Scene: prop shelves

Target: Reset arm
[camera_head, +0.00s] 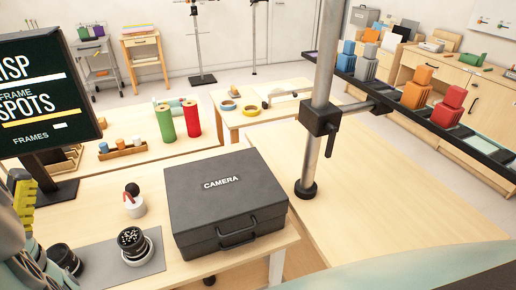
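A black case labelled CAMERA (226,203) lies closed on the near wooden table (95,200).
A dark sign (45,92) stands at the left. A metal pole (318,110) with a black clamp rises behind the case. A dark rail (390,92) with coloured blocks crosses the upper right. Green (165,123) and red (192,117) rolls stand behind. Tabletop right of the pole is bare.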

